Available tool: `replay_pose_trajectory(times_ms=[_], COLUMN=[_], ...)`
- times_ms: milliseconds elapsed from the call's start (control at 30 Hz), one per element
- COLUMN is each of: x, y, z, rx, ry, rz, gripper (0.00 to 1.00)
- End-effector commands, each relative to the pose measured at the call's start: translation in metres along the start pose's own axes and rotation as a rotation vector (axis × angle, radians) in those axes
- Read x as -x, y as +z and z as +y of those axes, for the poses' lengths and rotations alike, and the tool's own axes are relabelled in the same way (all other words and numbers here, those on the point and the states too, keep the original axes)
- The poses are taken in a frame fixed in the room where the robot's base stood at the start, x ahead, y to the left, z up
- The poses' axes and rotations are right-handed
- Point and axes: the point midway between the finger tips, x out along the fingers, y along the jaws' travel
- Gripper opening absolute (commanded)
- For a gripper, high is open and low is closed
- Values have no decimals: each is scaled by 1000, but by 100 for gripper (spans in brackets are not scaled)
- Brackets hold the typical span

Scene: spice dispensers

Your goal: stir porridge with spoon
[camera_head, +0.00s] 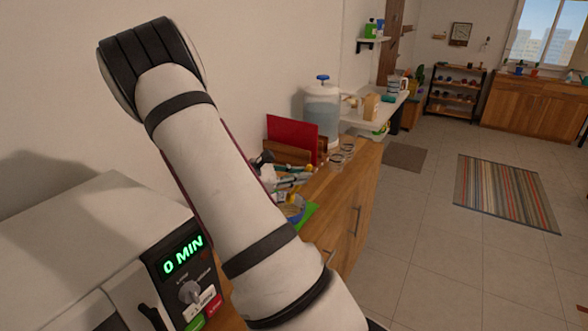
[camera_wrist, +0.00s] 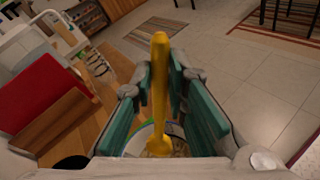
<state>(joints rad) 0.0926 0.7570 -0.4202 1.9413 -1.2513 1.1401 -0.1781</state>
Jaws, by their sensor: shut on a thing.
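A yellow spoon (camera_wrist: 159,95) stands nearly upright in the wrist view, between the teal pads of my gripper (camera_wrist: 161,80). My gripper is shut on it. The spoon's lower end reaches down to a bowl (camera_wrist: 142,136) with pale porridge (camera_wrist: 178,145) in it. Whether the tip is in the porridge or just above it is hard to tell. In the head view my gripper (camera_head: 290,178) is partly hidden behind my arm, just above the blue bowl (camera_head: 298,214). A bit of the yellow spoon (camera_head: 292,198) shows there too.
The bowl is by a green mat (camera_head: 311,212) on the wooden counter (camera_head: 345,190). A red board (camera_head: 292,137), a water dispenser (camera_head: 322,107) and small glass jars (camera_head: 341,154) stand behind. A microwave (camera_head: 90,235) reading 0 MIN is at the near left. Open floor lies to the right.

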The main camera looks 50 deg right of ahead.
Motion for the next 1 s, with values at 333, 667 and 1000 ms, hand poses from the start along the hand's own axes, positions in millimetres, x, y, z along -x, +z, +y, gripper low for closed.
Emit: replay_pose_trajectory(times_ms=[333,667,1000], x=[1,1,1], y=[-36,-55,-58], z=[1,1,1], rx=[1,0,0], ry=[1,1,1], rz=[1,1,1], gripper=[0,0,0])
